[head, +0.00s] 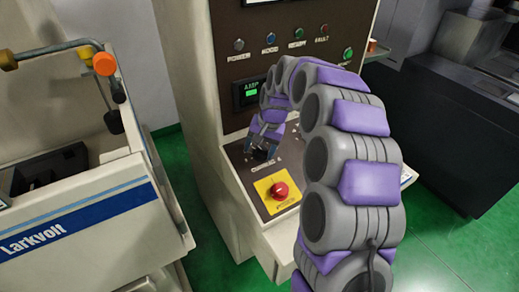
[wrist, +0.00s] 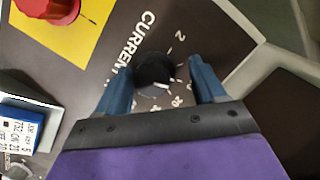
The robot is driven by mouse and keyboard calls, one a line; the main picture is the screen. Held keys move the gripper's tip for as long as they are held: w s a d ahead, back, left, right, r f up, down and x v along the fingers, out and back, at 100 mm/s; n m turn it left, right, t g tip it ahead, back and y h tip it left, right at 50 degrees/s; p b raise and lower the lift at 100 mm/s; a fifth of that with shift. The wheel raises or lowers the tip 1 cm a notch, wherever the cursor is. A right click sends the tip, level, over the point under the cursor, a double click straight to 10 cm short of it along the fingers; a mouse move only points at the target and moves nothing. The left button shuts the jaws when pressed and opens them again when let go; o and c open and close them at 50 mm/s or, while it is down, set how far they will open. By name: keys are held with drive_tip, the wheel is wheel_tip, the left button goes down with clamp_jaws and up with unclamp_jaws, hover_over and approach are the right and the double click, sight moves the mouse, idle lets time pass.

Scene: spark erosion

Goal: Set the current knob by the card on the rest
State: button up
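The current knob (wrist: 154,68) is black and round, on a dark panel lettered CURRENT with scale numbers around it. A white mark shows at its lower edge, on the side of the 20; its exact setting is hard to read. My gripper (wrist: 160,66) has its two blue fingers on either side of the knob, with a visible gap on the right. In the head view my gripper (head: 263,147) is down at the sloped panel and mostly hides the knob. The blue and white card (wrist: 20,132) stands at the left in the wrist view, with small lines of text ending in numbers.
A red emergency button (head: 281,191) on a yellow plate (head: 264,188) sits close to the knob. An AMP display (head: 250,92) glows green above. Indicator lamps (head: 270,48) line the upright panel. A cream Larkvolt machine (head: 80,215) stands at the left.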

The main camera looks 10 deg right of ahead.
drive_tip(key=shift+d+f, duration=0.15)
drive_tip(key=shift+d, duration=0.6)
drive_tip(key=shift+c, duration=0.4)
drive_tip(key=shift+d, duration=0.15)
drive_tip(key=shift+c, duration=1.4)
drive_tip(key=shift+a, duration=0.5)
drive_tip(key=c, duration=0.4)
drive_tip(key=shift+s+d, duration=0.1)
drive_tip(key=shift+d, duration=0.05)
drive_tip(key=c, duration=0.3)
